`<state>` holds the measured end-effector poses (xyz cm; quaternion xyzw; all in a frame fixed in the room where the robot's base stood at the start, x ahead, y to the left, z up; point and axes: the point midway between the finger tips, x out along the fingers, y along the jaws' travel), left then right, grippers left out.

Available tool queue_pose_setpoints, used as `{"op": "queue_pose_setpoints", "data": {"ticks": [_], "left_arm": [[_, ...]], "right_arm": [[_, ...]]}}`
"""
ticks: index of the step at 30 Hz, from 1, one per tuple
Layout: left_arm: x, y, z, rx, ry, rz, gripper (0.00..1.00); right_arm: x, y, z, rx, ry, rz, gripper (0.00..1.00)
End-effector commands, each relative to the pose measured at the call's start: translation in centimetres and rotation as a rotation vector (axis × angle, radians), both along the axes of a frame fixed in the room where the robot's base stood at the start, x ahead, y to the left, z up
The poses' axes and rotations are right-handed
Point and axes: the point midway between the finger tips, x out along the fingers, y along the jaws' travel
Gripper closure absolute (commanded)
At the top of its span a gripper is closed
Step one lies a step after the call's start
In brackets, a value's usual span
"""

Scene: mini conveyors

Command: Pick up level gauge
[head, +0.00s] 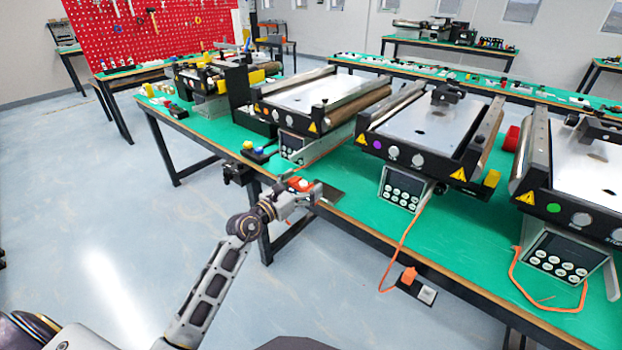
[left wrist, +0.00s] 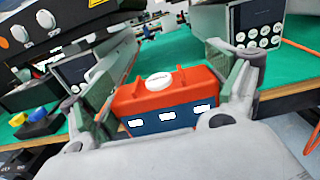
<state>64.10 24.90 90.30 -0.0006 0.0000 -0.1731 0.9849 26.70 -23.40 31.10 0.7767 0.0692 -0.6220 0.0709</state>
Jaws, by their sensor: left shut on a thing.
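The level gauge (left wrist: 168,92) is an orange-red block with a white round spot on top and a blue face with white marks. In the left wrist view it sits between the two fingers of my left gripper (left wrist: 170,75), which is shut on it. In the head view my left gripper (head: 305,192) is at the front edge of the green table (head: 345,222), with the orange-red top of the gauge (head: 299,184) showing at it. I cannot tell whether the gauge touches the table. My right gripper is not in view.
Mini conveyors (head: 425,130) with control boxes (head: 402,189) stand along the table behind the gripper. A black block with blue and yellow buttons (head: 259,152) lies left of it.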

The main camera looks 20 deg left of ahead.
Motion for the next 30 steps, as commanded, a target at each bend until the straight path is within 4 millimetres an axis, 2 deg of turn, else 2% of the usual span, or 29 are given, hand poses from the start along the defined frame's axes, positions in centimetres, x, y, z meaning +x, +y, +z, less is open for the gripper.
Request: {"op": "queue_pose_setpoints", "data": {"ticks": [6,15,21,30], "left_arm": [[-2.6,1.0,0.0,0.002,0.000,0.001,0.47],[-5.4,2.0,0.0,0.001,0.000,0.000,0.47],[-6.3,2.3,0.1,0.002,-0.002,0.001,0.47],[-6.7,2.5,0.1,0.002,-0.002,0.000,0.47]], "right_arm": [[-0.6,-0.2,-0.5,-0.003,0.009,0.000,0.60],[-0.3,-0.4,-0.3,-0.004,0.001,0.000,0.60],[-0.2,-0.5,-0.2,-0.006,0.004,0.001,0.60],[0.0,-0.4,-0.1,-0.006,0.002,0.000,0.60]]}}
